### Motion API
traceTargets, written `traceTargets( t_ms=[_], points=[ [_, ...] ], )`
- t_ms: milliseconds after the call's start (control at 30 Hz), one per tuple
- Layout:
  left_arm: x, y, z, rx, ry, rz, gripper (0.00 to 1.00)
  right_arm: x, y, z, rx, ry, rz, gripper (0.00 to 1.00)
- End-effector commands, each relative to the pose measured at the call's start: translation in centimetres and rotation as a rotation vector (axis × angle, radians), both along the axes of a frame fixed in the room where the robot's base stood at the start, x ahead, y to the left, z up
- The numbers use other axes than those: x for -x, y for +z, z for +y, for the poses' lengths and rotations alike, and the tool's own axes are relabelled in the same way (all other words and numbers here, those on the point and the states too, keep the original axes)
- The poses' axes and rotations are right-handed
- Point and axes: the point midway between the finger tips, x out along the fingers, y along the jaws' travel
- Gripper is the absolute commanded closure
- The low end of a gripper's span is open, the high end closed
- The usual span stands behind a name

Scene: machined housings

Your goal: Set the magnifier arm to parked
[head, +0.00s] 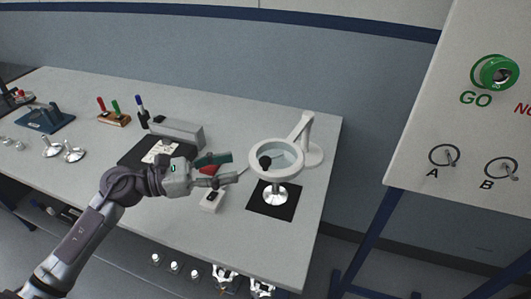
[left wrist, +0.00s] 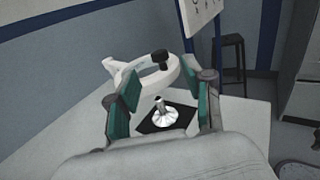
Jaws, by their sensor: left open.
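The magnifier arm (head: 305,129) is white and stands at the right end of the bench. Its ring-shaped head (head: 252,165) reaches left over a black mat and carries a black knob (head: 265,163). My left gripper (head: 236,168) is open and empty, just left of the ring and apart from it in the head view. In the left wrist view, the ring (left wrist: 135,76) and its upright knob (left wrist: 160,59) lie ahead, between and beyond the open fingers (left wrist: 165,95). My right gripper is in neither view.
A shiny metal housing (head: 275,196) stands on the black mat (head: 257,208) below the ring. A panel (head: 450,110) with a green GO button rises at right.

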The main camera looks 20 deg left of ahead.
Motion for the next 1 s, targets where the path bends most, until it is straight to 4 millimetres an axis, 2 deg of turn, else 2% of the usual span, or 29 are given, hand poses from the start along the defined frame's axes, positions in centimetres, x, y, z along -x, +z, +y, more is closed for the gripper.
traceTargets(
  t_ms=[33, 167, 400, 600, 867, 1000],
  points=[
    [-0.7, 0.7, -1.1, 0.003, -0.003, -0.003, 0.49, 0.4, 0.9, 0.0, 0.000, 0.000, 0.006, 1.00],
    [-2.2, 0.7, -3.4, 0.005, -0.002, -0.002, 0.49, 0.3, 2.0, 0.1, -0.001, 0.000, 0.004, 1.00],
    [-4.3, 0.4, -6.5, 0.006, 0.001, 0.001, 0.49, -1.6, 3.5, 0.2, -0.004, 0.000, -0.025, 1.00],
    [-4.9, 0.1, -7.5, 0.003, 0.001, 0.001, 0.49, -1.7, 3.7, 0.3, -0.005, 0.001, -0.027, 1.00],
    [-4.9, 0.0, -7.6, 0.002, 0.001, 0.002, 0.49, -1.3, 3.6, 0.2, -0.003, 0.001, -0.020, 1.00],
    [-4.9, 0.0, -7.6, 0.002, 0.001, 0.002, 0.72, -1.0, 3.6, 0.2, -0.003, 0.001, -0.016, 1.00]
  ],
)
